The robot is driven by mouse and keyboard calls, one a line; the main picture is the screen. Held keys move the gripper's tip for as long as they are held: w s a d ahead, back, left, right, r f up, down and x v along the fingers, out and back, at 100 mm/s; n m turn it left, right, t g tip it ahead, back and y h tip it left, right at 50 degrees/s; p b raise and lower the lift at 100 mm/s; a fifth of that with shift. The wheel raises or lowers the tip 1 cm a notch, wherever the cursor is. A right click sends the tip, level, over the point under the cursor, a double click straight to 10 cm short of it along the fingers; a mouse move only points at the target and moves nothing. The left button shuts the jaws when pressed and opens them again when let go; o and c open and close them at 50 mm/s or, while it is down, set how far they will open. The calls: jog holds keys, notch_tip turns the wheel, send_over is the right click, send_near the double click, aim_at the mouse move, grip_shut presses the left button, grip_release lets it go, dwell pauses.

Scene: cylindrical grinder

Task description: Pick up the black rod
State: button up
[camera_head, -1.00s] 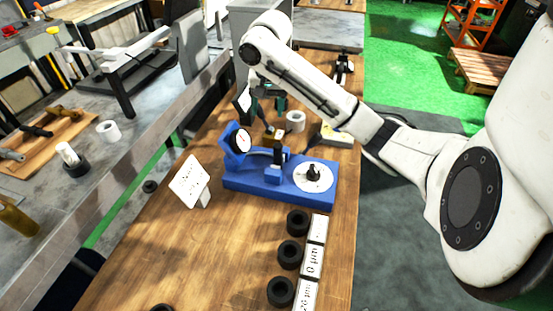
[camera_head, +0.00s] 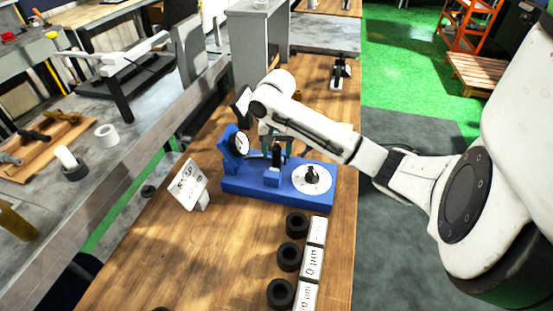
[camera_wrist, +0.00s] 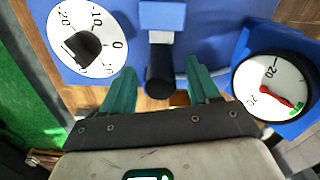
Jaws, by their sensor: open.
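The black rod (camera_wrist: 160,74) shows in the wrist view as a short dark cylinder against the blue gauge fixture (camera_wrist: 205,30). My gripper (camera_wrist: 158,68) is open, with one teal finger on each side of the rod and a gap on both sides. In the head view my gripper (camera_head: 276,143) is over the middle of the blue fixture (camera_head: 240,186), between its dial and its white disc. The rod (camera_head: 277,154) shows there as a small dark upright piece, partly hidden by my gripper.
The red-needled dial (camera_wrist: 270,88) is close to one finger, and the white scale disc with a black knob (camera_wrist: 88,38) is on the other side. A white sign (camera_head: 188,184) stands left of the fixture. Several black rings (camera_head: 289,256) lie in front beside white labels.

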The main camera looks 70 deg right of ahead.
jog(key=shift+f, duration=1.05)
grip_shut()
